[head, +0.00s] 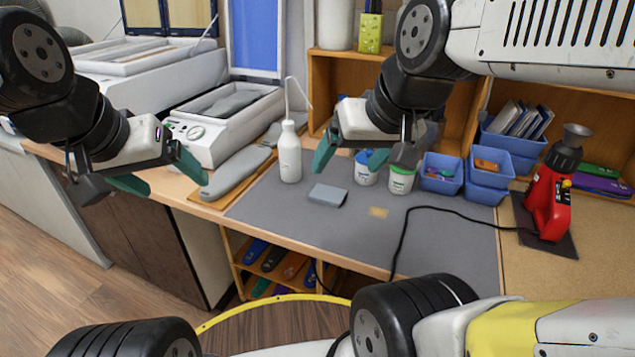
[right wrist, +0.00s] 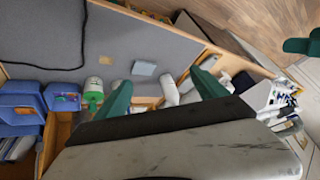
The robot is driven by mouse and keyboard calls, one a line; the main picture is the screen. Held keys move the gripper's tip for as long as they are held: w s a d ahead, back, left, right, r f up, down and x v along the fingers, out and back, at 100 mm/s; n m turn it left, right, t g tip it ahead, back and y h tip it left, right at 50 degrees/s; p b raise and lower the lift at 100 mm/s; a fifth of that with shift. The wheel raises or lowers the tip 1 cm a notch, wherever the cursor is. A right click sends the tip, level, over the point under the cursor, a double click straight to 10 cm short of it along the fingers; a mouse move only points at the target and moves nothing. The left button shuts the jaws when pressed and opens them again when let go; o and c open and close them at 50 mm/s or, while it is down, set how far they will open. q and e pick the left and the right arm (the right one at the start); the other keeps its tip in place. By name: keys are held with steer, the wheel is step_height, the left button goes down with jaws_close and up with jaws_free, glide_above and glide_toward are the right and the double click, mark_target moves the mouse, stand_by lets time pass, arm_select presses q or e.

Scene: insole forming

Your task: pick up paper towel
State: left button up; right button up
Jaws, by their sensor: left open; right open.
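My left gripper (head: 160,176) is open and empty, in front of the bench's left part and away from the square.
A white spouted bottle (head: 289,155) stands left of the square. A blue-lidded jar (head: 365,168) and a green-lidded jar (head: 401,180) stand right of it. A tan piece (head: 378,212) lies nearby. A black cable (head: 420,208) crosses the mat to a red tool (head: 548,200). Blue bins (head: 490,170) stand behind.

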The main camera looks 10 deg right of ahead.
steer(key=o, duration=0.4)
steer(key=shift+w, duration=0.15)
steer(key=m+g+h, duration=0.2)
steer(key=m+g, duration=0.4)
steer(key=m, duration=0.1)
glide_above(326, 196)
step_height(326, 196, down, 16)
steer(key=shift+r, duration=0.1)
steer(key=shift+w+f, duration=0.15)
steer(key=shift+f, duration=3.95)
